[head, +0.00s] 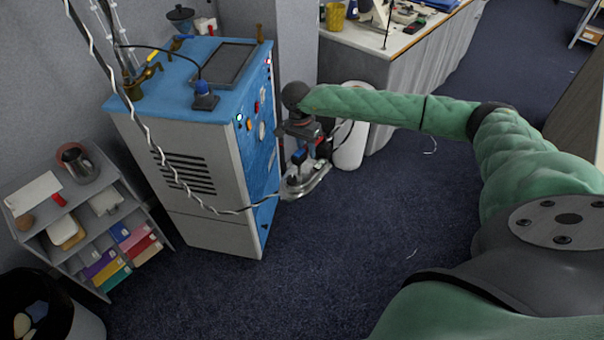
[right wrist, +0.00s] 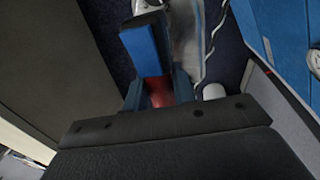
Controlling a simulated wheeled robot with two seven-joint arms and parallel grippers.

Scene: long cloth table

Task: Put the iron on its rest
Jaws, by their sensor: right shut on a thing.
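The iron (head: 306,184) has a shiny metal soleplate and dark and blue upper parts. It hangs above the floor beside the right side of the blue-topped machine (head: 262,135). My right gripper (head: 299,158) points down and is shut on the iron from above. My left gripper is out of view.
A striped cord (head: 165,160) hangs across the machine's front towards the iron. A white bin (head: 350,145) stands just behind the gripper. A blue knobbed fitting (head: 204,97) and brass valves (head: 140,82) stand on the machine top. A grey shelf (head: 85,215) is left; the floor (head: 340,260) is clear.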

